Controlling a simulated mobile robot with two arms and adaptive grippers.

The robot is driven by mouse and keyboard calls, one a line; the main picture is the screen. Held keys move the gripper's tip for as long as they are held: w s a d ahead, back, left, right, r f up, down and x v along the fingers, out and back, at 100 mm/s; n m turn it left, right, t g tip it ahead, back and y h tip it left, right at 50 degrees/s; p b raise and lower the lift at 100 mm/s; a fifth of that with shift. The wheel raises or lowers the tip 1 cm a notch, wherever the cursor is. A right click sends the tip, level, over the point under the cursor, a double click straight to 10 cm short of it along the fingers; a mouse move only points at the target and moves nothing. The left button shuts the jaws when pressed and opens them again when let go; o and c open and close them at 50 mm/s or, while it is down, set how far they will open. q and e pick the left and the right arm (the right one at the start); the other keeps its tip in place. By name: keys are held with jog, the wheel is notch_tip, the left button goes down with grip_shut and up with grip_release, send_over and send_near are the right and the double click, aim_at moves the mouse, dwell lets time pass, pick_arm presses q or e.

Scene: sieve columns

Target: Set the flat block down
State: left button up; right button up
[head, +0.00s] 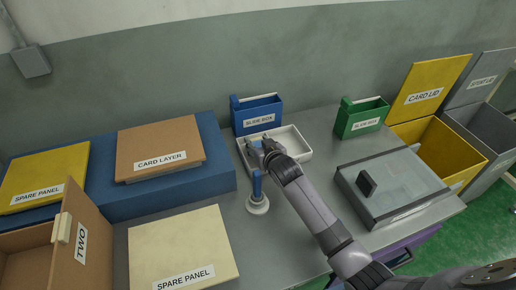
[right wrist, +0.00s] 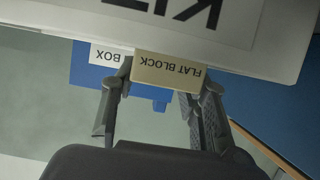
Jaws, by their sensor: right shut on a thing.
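The flat block (right wrist: 168,72), a tan piece with a "FLAT BLOCK" label, shows in the right wrist view between the two fingers of my right gripper (right wrist: 162,88). The gripper is shut on it. In the head view my right gripper (head: 266,147) is over the white tray (head: 301,146), and I cannot make out the block there. In the right wrist view a white labelled surface (right wrist: 270,55) lies close beyond the block. Whether the block touches it is unclear. My left gripper is not in view.
A blue slide box (head: 258,111) stands behind the tray and a green one (head: 361,118) to the right. A blue-handled tool (head: 257,196) stands in front. A clear-lidded box (head: 405,170) is at right, a blue platform (head: 222,163) at left.

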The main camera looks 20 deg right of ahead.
notch_tip(320, 180, down, 2)
jog(key=shift+f, duration=0.1)
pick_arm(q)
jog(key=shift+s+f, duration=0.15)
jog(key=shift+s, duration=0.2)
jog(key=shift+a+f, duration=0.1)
pick_arm(e)
jog(key=o, duration=0.9)
jog(key=shift+f, duration=0.1)
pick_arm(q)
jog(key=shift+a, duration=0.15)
